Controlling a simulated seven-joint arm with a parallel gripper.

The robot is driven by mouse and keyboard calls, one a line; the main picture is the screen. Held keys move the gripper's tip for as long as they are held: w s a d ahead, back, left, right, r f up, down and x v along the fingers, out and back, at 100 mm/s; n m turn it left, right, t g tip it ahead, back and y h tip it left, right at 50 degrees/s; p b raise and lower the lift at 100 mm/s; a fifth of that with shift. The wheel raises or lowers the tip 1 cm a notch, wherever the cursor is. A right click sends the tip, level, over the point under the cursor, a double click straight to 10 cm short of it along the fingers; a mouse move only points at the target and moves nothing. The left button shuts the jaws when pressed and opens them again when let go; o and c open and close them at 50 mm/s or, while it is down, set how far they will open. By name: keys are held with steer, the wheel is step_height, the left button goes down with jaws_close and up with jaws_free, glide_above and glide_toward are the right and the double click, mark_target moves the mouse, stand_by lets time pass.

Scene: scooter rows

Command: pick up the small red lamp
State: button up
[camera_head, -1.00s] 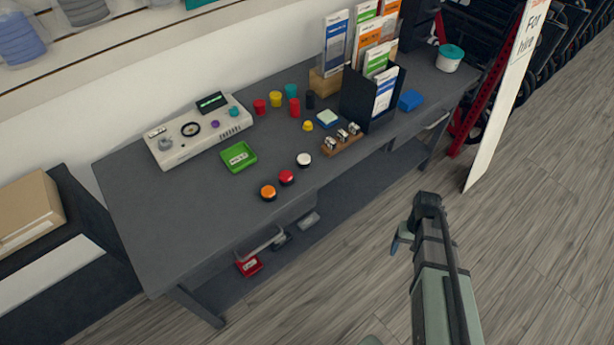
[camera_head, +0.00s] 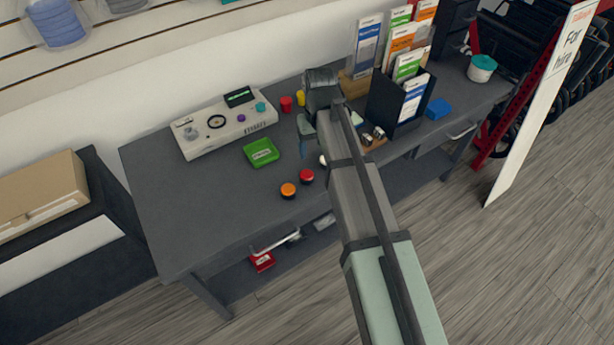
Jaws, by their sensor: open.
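Several red things could be the small red lamp, and I cannot tell which. A round red-topped piece on a dark base (camera_head: 306,176) stands near the desk's front edge, next to a similar orange one (camera_head: 288,190). A short red cylinder (camera_head: 286,104) stands farther back, beside a yellow one (camera_head: 300,98). A taller red cylinder seen earlier is now hidden behind my arm.
The grey desk (camera_head: 200,220) bears a control box (camera_head: 222,122), a green tray (camera_head: 261,152), a black leaflet holder (camera_head: 388,100) and a blue block (camera_head: 438,108). My arm covers the white-topped piece (camera_head: 322,160) partly. The desk's left front is clear.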

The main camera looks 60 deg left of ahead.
steer(key=s+a+r, duration=0.2)
steer(key=s+r, duration=0.1)
glide_above(307, 174)
steer(key=a, duration=0.1)
steer(key=shift+n, duration=0.3)
steer(key=f, duration=0.8)
steer(key=shift+s+f, duration=0.15)
steer(key=shift+s, duration=0.1)
steer(key=shift+w+d+f, duration=0.1)
steer(key=shift+d+f, duration=0.05)
steer(key=shift+f, duration=0.45)
steer(key=shift+w+d+f, duration=0.1)
steer(key=shift+d+f, duration=0.05)
steer(key=shift+f, duration=0.9)
steer(key=shift+w+d+f, duration=0.1)
steer(key=shift+f, duration=0.9)
steer(key=shift+c, duration=0.4)
steer(key=c, duration=1.1)
